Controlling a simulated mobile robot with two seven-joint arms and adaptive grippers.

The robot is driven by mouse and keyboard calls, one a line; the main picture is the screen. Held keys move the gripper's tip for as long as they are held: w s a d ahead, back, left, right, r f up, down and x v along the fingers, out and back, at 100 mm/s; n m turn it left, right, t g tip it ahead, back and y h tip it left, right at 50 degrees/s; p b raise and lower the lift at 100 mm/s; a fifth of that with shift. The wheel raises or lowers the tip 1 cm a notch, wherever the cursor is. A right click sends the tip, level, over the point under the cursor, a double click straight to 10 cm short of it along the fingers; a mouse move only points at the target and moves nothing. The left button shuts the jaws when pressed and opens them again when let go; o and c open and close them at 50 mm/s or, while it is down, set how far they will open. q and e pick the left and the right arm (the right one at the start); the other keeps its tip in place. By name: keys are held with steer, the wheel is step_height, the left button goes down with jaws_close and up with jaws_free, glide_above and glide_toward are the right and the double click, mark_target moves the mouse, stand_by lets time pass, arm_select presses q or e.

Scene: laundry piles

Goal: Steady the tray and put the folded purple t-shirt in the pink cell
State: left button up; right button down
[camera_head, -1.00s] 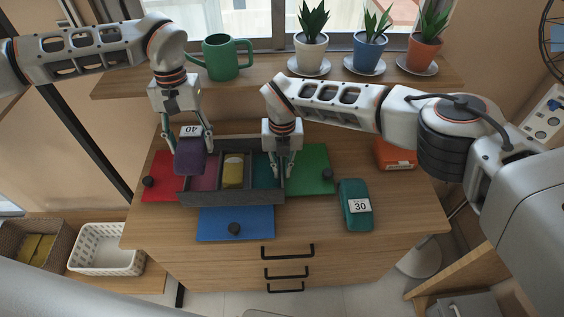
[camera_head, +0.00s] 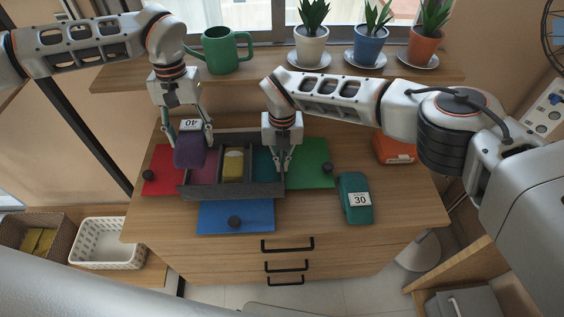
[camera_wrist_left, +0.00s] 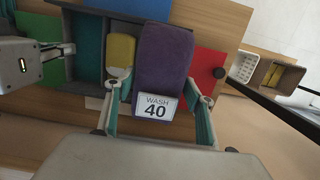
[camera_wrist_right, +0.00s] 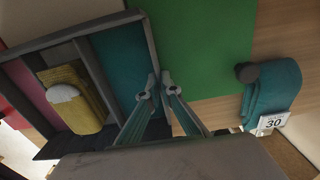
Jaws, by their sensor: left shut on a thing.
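The folded purple t-shirt (camera_head: 189,153), with a white "WASH 40" label, hangs in my left gripper (camera_wrist_left: 155,98), whose fingers are on its two sides by the label. In the head view it is over the left end of the grey tray (camera_head: 232,193), covering part of the pink cell (camera_head: 207,173). The pink cell also shows at the left of the right wrist view (camera_wrist_right: 27,85). I cannot tell how high the shirt is above the tray. My right gripper (camera_wrist_right: 157,86) has its fingers close together on either side of the tray's right wall.
A folded yellow cloth (camera_head: 233,165) lies in the middle cell; the teal cell (camera_wrist_right: 122,62) looks empty. Red (camera_head: 158,180), blue (camera_head: 236,212) and green (camera_head: 312,160) sheets with dark knobs surround the tray. A teal folded shirt (camera_head: 354,190), labelled 30, lies at right.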

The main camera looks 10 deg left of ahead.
stand_by(0.4)
arm_select(q)
glide_above(204, 174)
steer(key=shift+w+f, duration=0.15)
steer(key=shift+f, duration=1.8)
steer(key=shift+w+f, duration=0.1)
steer(key=shift+f, duration=1.8)
steer(key=shift+f, duration=1.15)
steer(key=o, duration=1.3)
steer(key=shift+c, duration=0.2)
steer(key=shift+r, duration=3)
arm_select(e)
steer(key=c, duration=2.2)
jaws_free()
